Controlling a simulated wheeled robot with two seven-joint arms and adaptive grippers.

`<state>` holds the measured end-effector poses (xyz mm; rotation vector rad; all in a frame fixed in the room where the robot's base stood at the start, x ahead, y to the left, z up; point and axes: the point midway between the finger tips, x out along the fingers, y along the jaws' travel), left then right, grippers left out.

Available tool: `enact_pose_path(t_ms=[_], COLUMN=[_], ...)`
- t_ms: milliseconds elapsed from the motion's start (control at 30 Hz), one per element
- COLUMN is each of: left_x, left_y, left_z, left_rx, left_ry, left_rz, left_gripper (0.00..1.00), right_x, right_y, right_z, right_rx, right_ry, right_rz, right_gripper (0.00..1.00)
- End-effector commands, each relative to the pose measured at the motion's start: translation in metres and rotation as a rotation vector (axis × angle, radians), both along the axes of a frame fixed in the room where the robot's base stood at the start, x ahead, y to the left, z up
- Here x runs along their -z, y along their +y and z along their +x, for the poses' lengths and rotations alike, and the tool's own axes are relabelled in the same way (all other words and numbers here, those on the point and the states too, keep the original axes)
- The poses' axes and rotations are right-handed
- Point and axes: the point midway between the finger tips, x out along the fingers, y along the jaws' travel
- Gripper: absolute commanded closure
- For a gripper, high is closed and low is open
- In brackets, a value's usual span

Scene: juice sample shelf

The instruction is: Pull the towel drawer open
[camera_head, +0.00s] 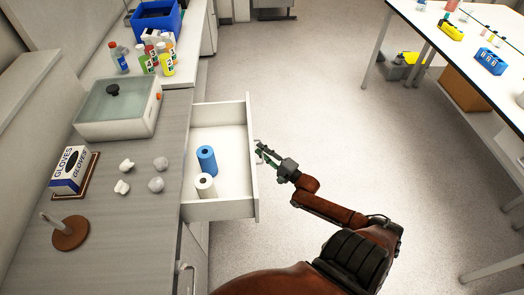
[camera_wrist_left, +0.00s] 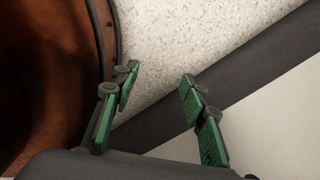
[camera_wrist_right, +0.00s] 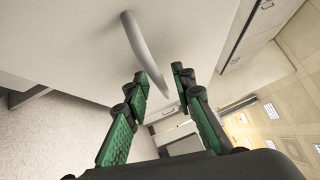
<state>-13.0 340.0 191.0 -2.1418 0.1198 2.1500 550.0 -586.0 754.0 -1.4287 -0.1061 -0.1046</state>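The towel drawer (camera_head: 232,208) stands pulled out from under the counter, with a blue roll (camera_head: 206,158) and a white roll (camera_head: 205,186) in it. My right gripper (camera_head: 260,153) is at the outside of the drawer front. In the right wrist view, the grey curved drawer handle (camera_wrist_right: 138,45) reaches down between the fingertips of my right gripper (camera_wrist_right: 160,76). The fingers are apart with a gap beside the handle; firm contact does not show. My left gripper (camera_wrist_left: 160,72) is open and empty over the floor in the left wrist view.
The counter (camera_head: 135,215) bears a glove box (camera_head: 71,170), a lidded bath (camera_head: 118,108), white crumpled pieces, bottles (camera_head: 143,55) and a blue bin (camera_head: 157,18). A white table (camera_head: 470,45) stands at the right. The floor (camera_head: 310,95) between is clear.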

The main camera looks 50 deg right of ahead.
Motion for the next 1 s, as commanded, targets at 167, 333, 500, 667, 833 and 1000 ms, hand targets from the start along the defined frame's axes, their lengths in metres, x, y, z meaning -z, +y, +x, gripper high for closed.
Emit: enact_pose_path(t_ms=[167, 333, 500, 667, 833, 1000], left_x=[0.000, 0.000, 0.000, 0.000, 0.000, 0.000], left_y=[0.001, 0.003, 0.001, 0.001, 0.000, 0.000], left_z=[0.000, -0.001, -0.001, 0.000, 0.000, 0.000], left_rx=[0.000, 0.000, 0.000, 0.000, 0.000, 0.000], left_ry=[0.000, 0.001, 0.000, 0.000, 0.000, 0.000], left_rz=[0.001, 0.003, 0.001, 0.001, 0.000, 0.000], left_gripper=[0.60, 0.60, 0.60, 0.60, 0.60, 0.60], right_x=[-0.001, 0.001, 0.006, 0.010, 0.014, 0.016], right_y=[0.000, 0.000, 0.000, 0.000, 0.001, 0.001], right_z=[0.000, -0.007, -0.036, -0.070, -0.100, -0.116], right_rx=[0.000, 0.000, 0.001, 0.001, 0.000, 0.001], right_ry=[-0.001, 0.000, 0.003, 0.002, 0.002, 0.001], right_rz=[0.000, -0.001, -0.001, -0.001, 0.000, 0.000], right_gripper=[0.76, 0.76, 0.76, 0.76, 0.76, 0.76])
